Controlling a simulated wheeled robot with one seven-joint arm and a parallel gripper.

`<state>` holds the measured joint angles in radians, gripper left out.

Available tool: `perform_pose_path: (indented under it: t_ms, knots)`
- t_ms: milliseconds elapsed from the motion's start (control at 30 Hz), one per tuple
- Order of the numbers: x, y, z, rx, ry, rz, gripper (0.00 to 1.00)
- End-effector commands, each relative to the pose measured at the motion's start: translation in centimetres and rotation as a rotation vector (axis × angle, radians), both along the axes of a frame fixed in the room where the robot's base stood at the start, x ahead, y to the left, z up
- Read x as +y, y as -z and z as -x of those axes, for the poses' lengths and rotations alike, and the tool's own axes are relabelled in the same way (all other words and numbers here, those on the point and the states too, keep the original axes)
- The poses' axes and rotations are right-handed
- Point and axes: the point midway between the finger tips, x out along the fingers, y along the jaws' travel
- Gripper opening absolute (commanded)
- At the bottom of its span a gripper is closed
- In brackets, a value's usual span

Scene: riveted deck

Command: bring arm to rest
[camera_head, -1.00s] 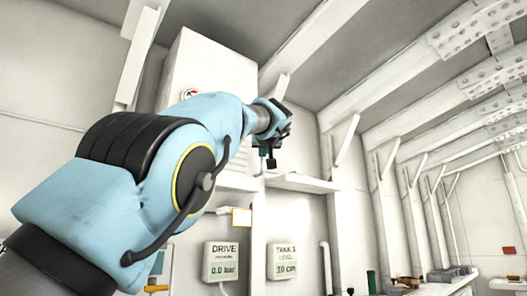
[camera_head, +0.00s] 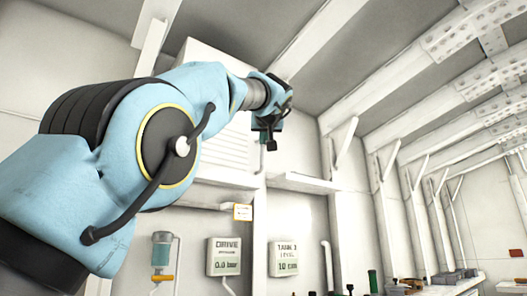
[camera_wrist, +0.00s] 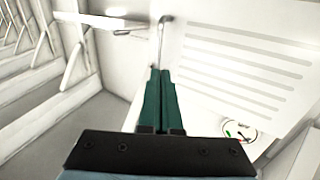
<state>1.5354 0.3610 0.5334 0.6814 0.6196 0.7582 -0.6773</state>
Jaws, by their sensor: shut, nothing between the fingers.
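My gripper (camera_head: 268,132) is at the end of my raised blue arm, high in front of the white back wall in the head view. In the wrist view its two green fingers (camera_wrist: 160,100) lie side by side and touch along their length. It is shut and holds nothing. In the head view the fingers are small and partly dark.
A white louvred cabinet (camera_head: 225,150) is on the wall behind my arm. A DRIVE gauge (camera_head: 224,257) and a TANK gauge (camera_head: 284,259) hang below. A shelf (camera_head: 305,183) juts out right of my gripper. Sloping white ceiling beams (camera_head: 400,85) run along the upper right.

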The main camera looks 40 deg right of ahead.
Motion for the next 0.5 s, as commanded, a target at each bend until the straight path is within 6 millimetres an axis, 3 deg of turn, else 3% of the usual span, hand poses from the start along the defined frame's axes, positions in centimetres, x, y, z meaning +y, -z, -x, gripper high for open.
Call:
perform_pose_path:
  t_ms: [200,500]
  knots:
    - [1.9,0.3,2.7,0.000,0.003,0.004,0.00]
    - [2.6,0.0,3.6,0.000,0.001,0.001,0.00]
